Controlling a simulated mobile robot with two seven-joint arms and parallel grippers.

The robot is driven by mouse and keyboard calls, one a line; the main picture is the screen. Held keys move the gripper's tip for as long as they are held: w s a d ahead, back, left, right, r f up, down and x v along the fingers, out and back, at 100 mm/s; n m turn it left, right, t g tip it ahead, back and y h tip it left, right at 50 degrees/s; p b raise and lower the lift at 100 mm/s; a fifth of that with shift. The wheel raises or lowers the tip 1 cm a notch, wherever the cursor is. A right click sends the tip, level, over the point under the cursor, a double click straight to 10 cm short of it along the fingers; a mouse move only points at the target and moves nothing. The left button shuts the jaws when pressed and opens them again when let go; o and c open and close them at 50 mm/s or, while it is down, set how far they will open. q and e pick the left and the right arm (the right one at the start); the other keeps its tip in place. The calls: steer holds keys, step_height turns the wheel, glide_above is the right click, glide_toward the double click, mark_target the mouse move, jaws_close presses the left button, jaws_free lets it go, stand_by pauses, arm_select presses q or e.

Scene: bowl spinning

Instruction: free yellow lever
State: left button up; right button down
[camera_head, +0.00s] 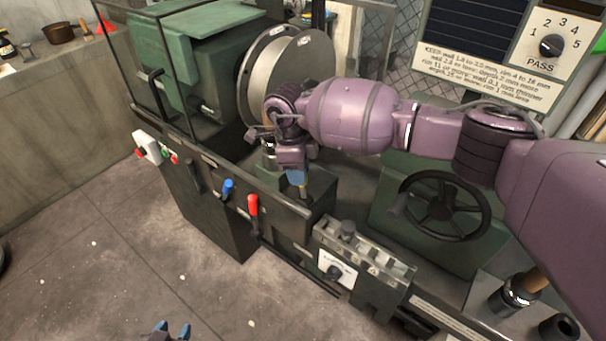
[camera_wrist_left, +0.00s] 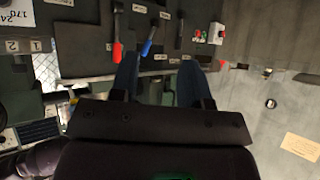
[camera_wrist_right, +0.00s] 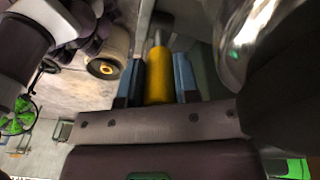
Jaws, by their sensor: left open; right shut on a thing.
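The yellow lever (camera_wrist_right: 158,76) stands between the blue fingers of my right gripper (camera_wrist_right: 158,82) in the right wrist view, and the gripper is shut on it. My left gripper (camera_head: 172,330) is open and empty at the bottom edge of the head view, above the floor, apart from the machine. Its spread fingers (camera_wrist_left: 157,78) also show in the left wrist view.
A red lever (camera_head: 253,205) and a blue lever (camera_head: 227,188) are on the machine's front, left of my right gripper. A large metal disc (camera_head: 305,60) stands behind my right wrist. A black handwheel (camera_head: 444,208) is to the right.

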steer(key=shift+w+a, duration=0.1)
steer(key=c, duration=0.8)
jaws_free()
steer(key=shift+c, duration=0.2)
step_height(320, 180, up, 11)
steer(key=w+a, duration=0.1)
steer(key=shift+a+f, duration=0.2)
steer(key=shift+a, duration=0.1)
